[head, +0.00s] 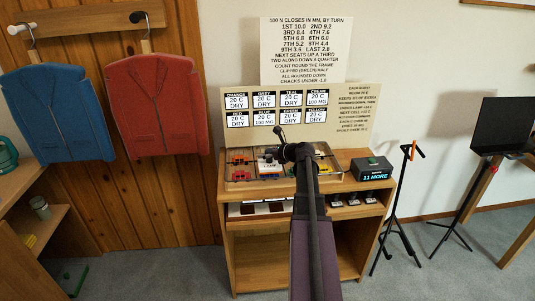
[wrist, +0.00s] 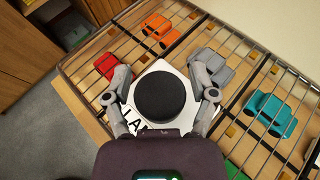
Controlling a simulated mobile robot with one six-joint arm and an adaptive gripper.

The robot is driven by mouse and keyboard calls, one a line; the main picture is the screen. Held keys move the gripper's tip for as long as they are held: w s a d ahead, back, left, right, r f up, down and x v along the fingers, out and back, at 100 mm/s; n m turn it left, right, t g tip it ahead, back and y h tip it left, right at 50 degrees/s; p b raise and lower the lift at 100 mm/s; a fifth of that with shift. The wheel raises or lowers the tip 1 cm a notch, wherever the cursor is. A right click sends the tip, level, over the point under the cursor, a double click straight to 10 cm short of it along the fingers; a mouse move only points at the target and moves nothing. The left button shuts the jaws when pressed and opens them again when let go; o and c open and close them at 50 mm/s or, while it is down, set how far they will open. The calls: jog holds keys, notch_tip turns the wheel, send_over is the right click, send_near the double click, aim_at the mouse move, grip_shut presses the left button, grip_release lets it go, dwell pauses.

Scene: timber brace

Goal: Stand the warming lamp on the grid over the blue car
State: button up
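The warming lamp (wrist: 160,97), a white block with lettering and a round black top, sits between the fingers of my gripper (wrist: 165,90). Both fingers appear to press its sides. In the head view the white lamp (head: 268,165) is over the left-middle of the wire grid (head: 240,183), partly behind my gripper (head: 287,152). I cannot tell whether its base touches the wires. Under the grid, a red car (wrist: 106,66), orange car (wrist: 158,30), grey car (wrist: 210,66) and teal car (wrist: 268,108) show.
The grid lies on a wooden cabinet (head: 226,207) against a lettered board (head: 345,105). A dark box reading "11 MORE" (head: 371,170) stands at right. Black stands (head: 399,205) are right of the cabinet. Blue (head: 47,110) and red (head: 155,103) jackets hang at left.

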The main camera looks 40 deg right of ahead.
dwell(0.4)
jog(key=p+v, duration=0.4)
jog(key=v, duration=0.8)
jog(key=shift+p, duration=0.35)
dwell(0.4)
jog(key=w+a+f+n+g+y, duration=0.1)
jog(key=a+f+n+g, duration=0.3)
jog(key=a+n, duration=0.65)
jog(key=w+a+f+n+g+y, duration=0.1)
jog(key=a+f+n+g, duration=0.3)
jog(key=a, duration=1.1)
jog(key=s+a+f+n+g+h, duration=0.1)
jog(key=s+a+n, duration=0.3)
jog(key=a+n, duration=0.5)
jog(key=s+a+f+n+g+h, duration=0.2)
jog(key=s+a+n+g+h, duration=0.2)
jog(key=a+n, duration=0.6)
jog(key=shift+s+a+f, duration=0.15)
jog(key=shift+s+a, duration=0.15)
jog(key=shift+s, duration=0.35)
